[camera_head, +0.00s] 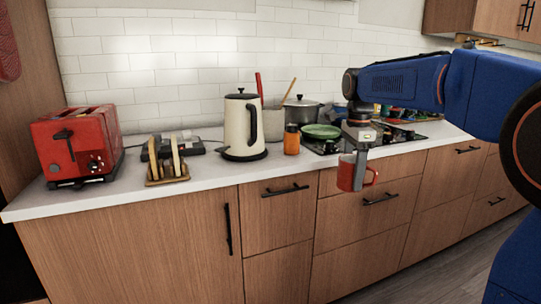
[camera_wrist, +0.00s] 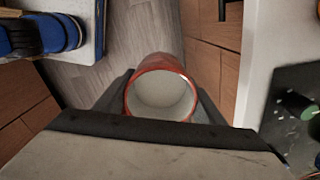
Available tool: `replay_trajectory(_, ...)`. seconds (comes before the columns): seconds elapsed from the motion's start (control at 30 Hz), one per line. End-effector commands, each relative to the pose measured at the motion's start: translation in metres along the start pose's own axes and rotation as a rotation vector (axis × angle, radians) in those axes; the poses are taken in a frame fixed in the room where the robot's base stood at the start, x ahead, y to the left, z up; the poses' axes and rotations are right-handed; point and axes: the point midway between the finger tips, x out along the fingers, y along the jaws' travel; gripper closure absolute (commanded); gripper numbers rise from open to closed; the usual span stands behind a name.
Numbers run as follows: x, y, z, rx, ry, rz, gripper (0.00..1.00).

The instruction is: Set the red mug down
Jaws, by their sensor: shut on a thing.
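The red mug (camera_head: 346,174) hangs in my gripper (camera_head: 356,160) in front of the counter's front edge, with the drawer fronts behind it in the head view. It looks upright, with its handle to the right. In the wrist view the mug (camera_wrist: 163,92) shows its white, empty inside, and a dark finger of my gripper (camera_wrist: 161,100) lies along each side. The gripper is shut on the mug. The floor shows beyond the mug in the wrist view, so it is over the floor and not over the counter.
The white counter (camera_head: 216,187) has a bare strip along its front. On it stand a red toaster (camera_head: 82,145), toast rack (camera_head: 167,167), cream kettle (camera_head: 241,125), orange jar (camera_head: 291,140) and green pan (camera_head: 321,131) on the hob. Wooden drawers (camera_head: 279,215) lie below.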

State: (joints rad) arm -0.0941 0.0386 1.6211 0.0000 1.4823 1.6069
Motion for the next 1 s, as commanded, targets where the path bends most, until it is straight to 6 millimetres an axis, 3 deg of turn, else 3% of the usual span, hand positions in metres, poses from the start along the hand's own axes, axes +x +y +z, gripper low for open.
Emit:
replay_trajectory(0.1,0.048,-0.01,-0.006,-0.145,0.0,0.006,0.68)
replay_trajectory(0.7,0.279,-0.063,-0.036,-0.911,-0.003,0.005,0.68)
replay_trajectory(1.0,0.38,-0.087,-0.049,-1.252,-0.003,0.004,0.68)
